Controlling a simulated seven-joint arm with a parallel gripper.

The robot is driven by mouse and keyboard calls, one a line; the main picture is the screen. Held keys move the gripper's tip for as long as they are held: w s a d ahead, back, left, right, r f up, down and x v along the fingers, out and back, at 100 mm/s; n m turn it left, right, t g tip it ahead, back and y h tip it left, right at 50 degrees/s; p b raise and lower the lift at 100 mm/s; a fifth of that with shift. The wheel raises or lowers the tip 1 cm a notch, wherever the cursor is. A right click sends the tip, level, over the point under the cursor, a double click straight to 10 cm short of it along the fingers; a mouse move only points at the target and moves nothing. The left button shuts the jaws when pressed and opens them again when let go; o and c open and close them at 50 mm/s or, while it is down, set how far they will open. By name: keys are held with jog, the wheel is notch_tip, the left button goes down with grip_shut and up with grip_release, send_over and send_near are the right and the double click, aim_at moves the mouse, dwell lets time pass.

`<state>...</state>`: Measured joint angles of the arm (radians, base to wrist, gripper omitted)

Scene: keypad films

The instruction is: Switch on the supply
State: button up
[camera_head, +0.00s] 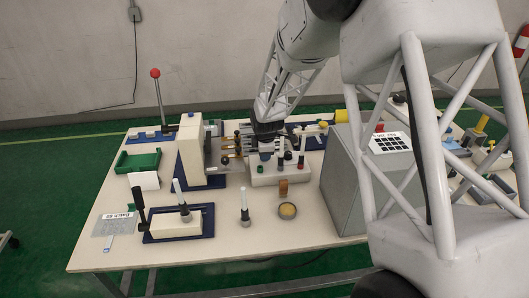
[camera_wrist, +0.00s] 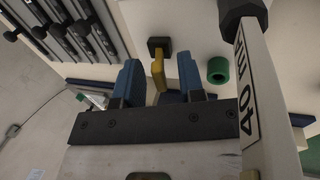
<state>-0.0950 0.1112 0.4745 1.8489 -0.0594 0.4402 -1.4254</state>
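A yellow lever-like piece (camera_wrist: 158,72) on a dark square base (camera_wrist: 159,44) stands on a pale surface in the wrist view. It may be the supply switch; I read no label on it. My gripper (camera_wrist: 159,75) has two blue fingers standing apart, one on each side of the yellow piece, with a visible gap on both sides. Nothing is held. In the head view my gripper (camera_head: 265,150) is over a white box (camera_head: 280,177) with dark and red-topped knobs, and the yellow piece cannot be made out there.
A labelled white bar (camera_wrist: 252,85) with a black knob is close on the right.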

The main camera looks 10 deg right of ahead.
jog(key=v, duration=0.7)
jog(key=shift+r, duration=0.3)
jog(key=shift+a, duration=0.1)
jog(key=w+a+r+m+t, duration=0.2)
jog(key=w+a+m+t, duration=0.15)
jog(key=m, duration=0.55)
jog(key=w+a+r+m+t, duration=0.25)
jog(key=w+m, duration=0.25)
jog(key=m, duration=0.5)
jog(key=s+d+f+m+g+h, duration=0.1)
jog(key=s+f+m+g+h, duration=0.1)
jog(key=m, duration=0.6)
jog(key=s+d+f+m+g+h, duration=0.2)
jog(key=s+m, duration=0.4)
jog(key=m, duration=0.3)
jog(key=shift+s+d+f+m+g+h, duration=0.15)
jog(key=shift+s+f+m+g+h, duration=0.15)
jog(key=shift+f+g, duration=0.5)
